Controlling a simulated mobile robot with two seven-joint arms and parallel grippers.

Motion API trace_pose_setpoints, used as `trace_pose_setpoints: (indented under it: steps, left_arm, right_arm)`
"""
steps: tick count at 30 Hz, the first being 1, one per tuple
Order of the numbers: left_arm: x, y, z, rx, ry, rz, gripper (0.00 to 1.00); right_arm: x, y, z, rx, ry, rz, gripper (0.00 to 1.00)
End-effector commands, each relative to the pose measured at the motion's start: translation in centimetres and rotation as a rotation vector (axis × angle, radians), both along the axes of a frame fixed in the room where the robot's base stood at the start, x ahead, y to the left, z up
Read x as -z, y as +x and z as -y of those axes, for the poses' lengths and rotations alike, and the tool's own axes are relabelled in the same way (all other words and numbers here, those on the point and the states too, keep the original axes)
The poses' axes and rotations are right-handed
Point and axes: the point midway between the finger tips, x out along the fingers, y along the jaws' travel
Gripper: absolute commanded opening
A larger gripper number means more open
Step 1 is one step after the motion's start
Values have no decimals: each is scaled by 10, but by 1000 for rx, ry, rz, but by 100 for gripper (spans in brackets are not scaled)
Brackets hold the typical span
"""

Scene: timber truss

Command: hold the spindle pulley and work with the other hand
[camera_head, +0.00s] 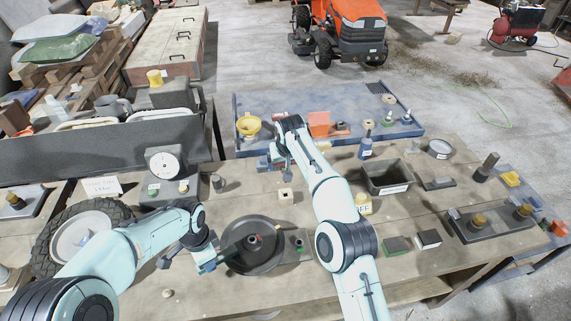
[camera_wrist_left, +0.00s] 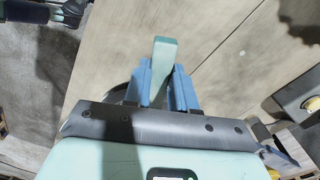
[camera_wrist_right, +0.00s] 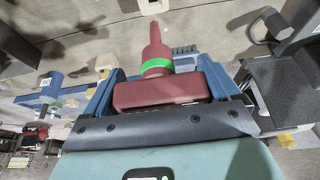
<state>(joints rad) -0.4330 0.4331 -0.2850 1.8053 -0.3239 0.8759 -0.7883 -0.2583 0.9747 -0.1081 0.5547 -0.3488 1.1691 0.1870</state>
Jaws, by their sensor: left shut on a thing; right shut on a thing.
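The spindle pulley looks to be the dark round disc (camera_head: 268,264) with a raised hub (camera_head: 253,242), lying on the bench at front centre. My left gripper (camera_head: 212,262) is at the disc's left edge. In the left wrist view it is shut on a flat green bar (camera_wrist_left: 164,52); whether this bar touches the pulley I cannot tell. My right gripper (camera_head: 276,158) is at the back of the bench, above and beyond the pulley. In the right wrist view it is shut on a red tool (camera_wrist_right: 160,93) with a green ring and a tapering end. The arm partly hides it.
A yellow funnel (camera_head: 249,125) and a blue tray (camera_head: 350,104) are at the back. A black bin (camera_head: 388,178) stands right of my right arm. Bench between pulley and funnel is mostly clear.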

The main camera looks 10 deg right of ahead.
Motion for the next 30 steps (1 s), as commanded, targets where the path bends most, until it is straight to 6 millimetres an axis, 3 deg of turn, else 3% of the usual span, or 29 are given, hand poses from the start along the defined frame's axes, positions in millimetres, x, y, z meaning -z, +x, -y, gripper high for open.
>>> trace_pose_setpoints:
  steps: [1, 5, 6, 11, 16, 23, 30]
  left_arm:
    - [0, 0, -1, -1, 1, 0, 0]
    - [0, 0, -1, -1, 1, 0, 0]
    - [0, 0, -1, -1, 1, 0, 0]
    - [0, 0, -1, -1, 1, 0, 0]
    - [0, 0, -1, -2, 1, 0, 0]
    - [0, 0, -1, -2, 1, 0, 0]
    - [0, 0, -1, -1, 1, 0, 0]
  right_arm:
    - [-1, 0, 0, 0, 0, 2, 63]
    - [-1, 0, 0, 1, 0, 2, 21]
    - [-1, 0, 0, 1, 0, 2, 16]
    - [-3, -2, -2, -30, 2, 3, 16]
    - [-11, -18, -18, -201, 5, 3, 16]
    - [-36, -65, -62, -736, 5, 5, 16]
    - [-73, -124, -106, -1357, 6, 6, 16]
